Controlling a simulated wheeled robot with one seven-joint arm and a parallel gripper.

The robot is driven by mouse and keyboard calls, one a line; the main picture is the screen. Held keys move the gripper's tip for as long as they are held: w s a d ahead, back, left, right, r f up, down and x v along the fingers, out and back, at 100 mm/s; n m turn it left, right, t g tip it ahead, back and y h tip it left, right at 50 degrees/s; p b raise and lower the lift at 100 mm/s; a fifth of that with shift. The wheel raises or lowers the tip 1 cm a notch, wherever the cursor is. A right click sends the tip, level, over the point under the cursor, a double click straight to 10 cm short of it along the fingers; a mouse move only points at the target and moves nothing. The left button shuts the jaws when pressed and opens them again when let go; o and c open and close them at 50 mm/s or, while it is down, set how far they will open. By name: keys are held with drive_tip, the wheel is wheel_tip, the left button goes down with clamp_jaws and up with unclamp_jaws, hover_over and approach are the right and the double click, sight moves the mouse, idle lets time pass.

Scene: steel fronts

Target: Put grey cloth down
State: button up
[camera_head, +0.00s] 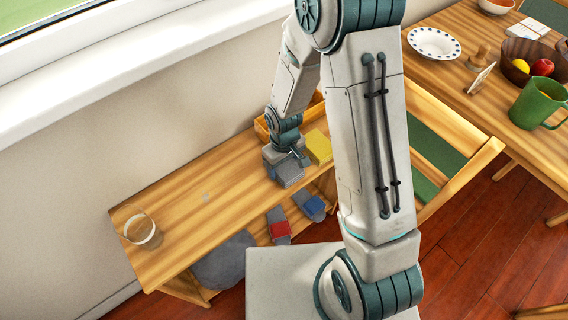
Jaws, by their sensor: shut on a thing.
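The grey cloth (290,174) shows as a small folded, ribbed block at the front edge of the wooden bench top. My gripper (283,160) points down over it and is shut on it. The cloth is at or just above the bench surface; I cannot tell whether it touches. The arm and gripper hide part of the cloth and the fingertips.
A yellow block or cloth (318,146) lies close on the right. A wooden box (262,128) stands behind the gripper. Slippers (279,226) and a grey cushion (223,262) are below. The bench's middle is mostly clear.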

sight(285, 165)
drive_tip(key=shift+f, duration=0.2)
drive_tip(key=o, duration=1)
drive_tip(key=shift+r, duration=0.1)
wheel_tip(285, 165, up, 12)
drive_tip(key=r+p, duration=0.1)
drive_tip(key=p, duration=0.1)
drive_tip(key=s+d+r+m, duration=0.2)
drive_tip(key=s+d+r, duration=0.1)
drive_tip(key=s+r, duration=0.1)
drive_tip(key=s+d+r+m+t, duration=0.1)
drive_tip(key=s+d+r+m, duration=0.1)
drive_tip(key=s+d+r, duration=0.2)
drive_tip(key=s+d+r+m+t, duration=0.1)
drive_tip(key=s+d+r+m, duration=0.1)
drive_tip(key=s+d+r, duration=0.2)
drive_tip(key=shift+s+d+r+m, duration=0.1)
drive_tip(key=shift+d+r+m, duration=0.1)
drive_tip(key=shift+r, duration=0.45)
drive_tip(key=shift+d+r+m, duration=0.1)
drive_tip(key=shift+r+m, duration=0.1)
drive_tip(key=shift+r, duration=0.45)
